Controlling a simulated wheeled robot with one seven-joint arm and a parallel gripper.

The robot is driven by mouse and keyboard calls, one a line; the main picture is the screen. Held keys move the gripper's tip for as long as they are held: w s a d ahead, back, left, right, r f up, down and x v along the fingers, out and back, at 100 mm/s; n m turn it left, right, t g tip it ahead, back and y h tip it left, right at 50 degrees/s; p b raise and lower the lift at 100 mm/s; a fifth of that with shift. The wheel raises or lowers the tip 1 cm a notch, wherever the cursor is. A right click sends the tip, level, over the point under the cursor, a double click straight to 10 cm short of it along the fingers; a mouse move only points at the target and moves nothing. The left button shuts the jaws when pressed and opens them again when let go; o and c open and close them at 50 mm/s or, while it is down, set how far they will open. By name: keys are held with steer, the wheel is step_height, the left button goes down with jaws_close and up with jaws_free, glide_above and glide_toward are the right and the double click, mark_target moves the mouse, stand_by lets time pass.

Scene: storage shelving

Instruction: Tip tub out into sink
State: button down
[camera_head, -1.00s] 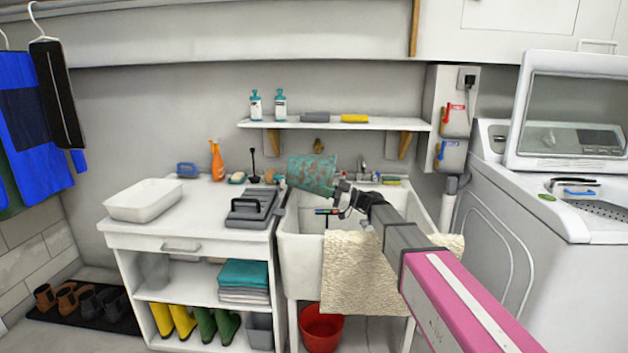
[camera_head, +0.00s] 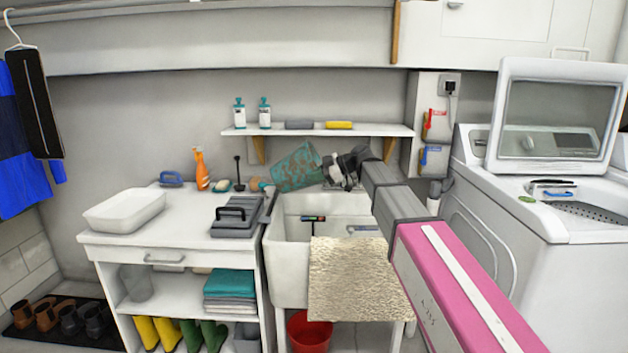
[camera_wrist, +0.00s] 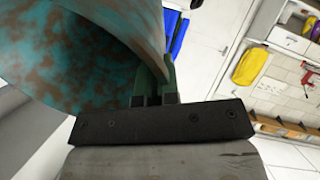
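The tub (camera_head: 297,168) is a mottled teal and brown vessel, tilted over the back of the white sink (camera_head: 287,268). My gripper (camera_head: 328,168) is at the tub's right side. In the wrist view the tub (camera_wrist: 70,55) fills the upper left, and my gripper's fingers (camera_wrist: 157,85) are closed on its wall near the rim. The inside of the tub cannot be seen clearly, and I cannot tell whether anything is in it. Small items, one with a dark handle (camera_head: 313,218), are at the sink. My arm covers part of the sink's right side.
A beige towel (camera_head: 358,280) hangs over the sink front. A counter with a white basin (camera_head: 125,210) and a grey case (camera_head: 235,222) stands left. A washing machine (camera_head: 540,220) is on the right.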

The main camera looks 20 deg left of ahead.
steer(key=r+h, duration=0.2)
steer(key=d+r+t+h, duration=0.1)
steer(key=r+h, duration=0.3)
steer(key=shift+w+d+r+n+h, duration=0.15)
steer(key=shift+w+d+n+h, duration=0.15)
steer(key=shift+h, duration=0.1)
steer(key=r+h, duration=0.2)
steer(key=r+t+h, duration=0.1)
steer(key=shift+d+r, duration=0.15)
steer(key=shift+d, duration=0.15)
steer(key=shift+d+r+h, duration=0.15)
steer(key=shift+r+h, duration=0.35)
steer(key=shift+h, duration=0.1)
steer(key=shift+d+r+h, duration=0.15)
steer(key=shift+r+h, duration=0.35)
steer(key=shift+h, duration=0.1)
